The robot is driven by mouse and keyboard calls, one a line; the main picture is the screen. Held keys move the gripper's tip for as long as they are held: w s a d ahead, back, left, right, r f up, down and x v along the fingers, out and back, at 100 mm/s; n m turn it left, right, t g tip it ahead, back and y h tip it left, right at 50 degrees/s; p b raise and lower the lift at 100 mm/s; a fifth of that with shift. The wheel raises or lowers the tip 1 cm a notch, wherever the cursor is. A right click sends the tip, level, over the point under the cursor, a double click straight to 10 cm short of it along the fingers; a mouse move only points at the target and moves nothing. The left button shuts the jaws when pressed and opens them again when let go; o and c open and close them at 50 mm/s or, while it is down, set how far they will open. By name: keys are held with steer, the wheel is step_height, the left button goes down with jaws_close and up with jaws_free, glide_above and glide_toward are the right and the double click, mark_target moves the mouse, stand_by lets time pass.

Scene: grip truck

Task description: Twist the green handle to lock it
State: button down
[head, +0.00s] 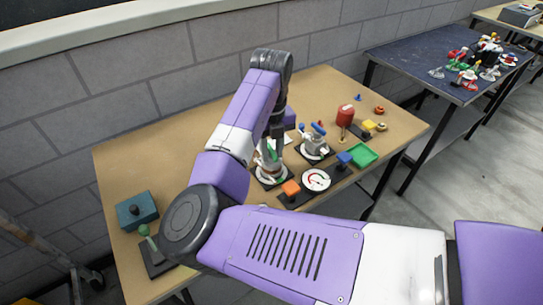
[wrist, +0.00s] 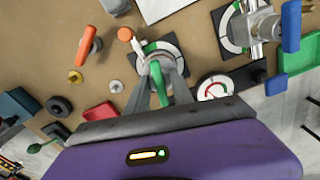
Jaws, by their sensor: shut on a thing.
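The green handle (wrist: 160,82) sits on a metal valve fitting on a black and white square base (wrist: 177,42). In the wrist view my gripper (wrist: 158,85) reaches down over it, with its two grey fingers shut on the handle, one on each side. In the head view my gripper (head: 274,140) points down at the valve, and a bit of the green handle (head: 272,154) shows beside it. The arm hides part of the valve there. The exact angle of the handle is hard to read.
A second valve with a blue handle (wrist: 291,25) stands close on the right. A round gauge (head: 316,180), an orange block (head: 291,188), a blue block (head: 344,158) and a green tray (head: 364,154) are near. A teal box (head: 137,211) stands at the left. The table's (head: 130,160) back left is clear.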

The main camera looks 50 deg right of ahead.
mark_target(272, 150)
steer(key=c, duration=1.4)
jaws_free()
steer(key=shift+r+p, duration=2.95)
steer(key=shift+r, duration=0.85)
